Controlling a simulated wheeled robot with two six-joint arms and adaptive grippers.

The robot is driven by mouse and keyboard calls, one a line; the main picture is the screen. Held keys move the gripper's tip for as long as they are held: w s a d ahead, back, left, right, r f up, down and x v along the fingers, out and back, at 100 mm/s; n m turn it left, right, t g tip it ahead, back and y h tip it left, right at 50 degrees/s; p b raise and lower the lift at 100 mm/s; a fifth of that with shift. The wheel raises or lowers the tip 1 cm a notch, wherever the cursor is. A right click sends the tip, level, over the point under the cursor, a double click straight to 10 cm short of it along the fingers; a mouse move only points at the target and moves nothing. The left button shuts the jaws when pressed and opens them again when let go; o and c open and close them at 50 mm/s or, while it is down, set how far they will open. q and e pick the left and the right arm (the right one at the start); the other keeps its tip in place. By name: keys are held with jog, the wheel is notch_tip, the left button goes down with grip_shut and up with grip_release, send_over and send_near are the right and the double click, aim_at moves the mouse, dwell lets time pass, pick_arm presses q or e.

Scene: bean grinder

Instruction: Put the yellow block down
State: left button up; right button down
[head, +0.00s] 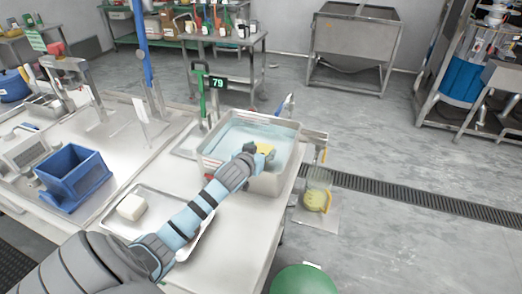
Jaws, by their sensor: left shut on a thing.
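The metal basin (281,187) stands at the right end of the work table and holds bluish water (237,138). I cannot tell whether the block touches the water. My right gripper does not show.
A metal tray (117,224) with a pale block (132,207) lies on the table (245,240) under my left arm. A blue bin (75,180) stands at the left. A scale with a green display (217,82) stands behind the basin.

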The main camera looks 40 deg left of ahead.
pick_arm(q)
jog(key=o, duration=1.4)
jog(key=shift+r, duration=0.1)
jog(key=shift+r, duration=0.25)
jog(key=p+v, duration=0.3)
jog(key=v, duration=0.9)
jog(key=shift+r, duration=0.25)
jog(key=shift+r, duration=0.1)
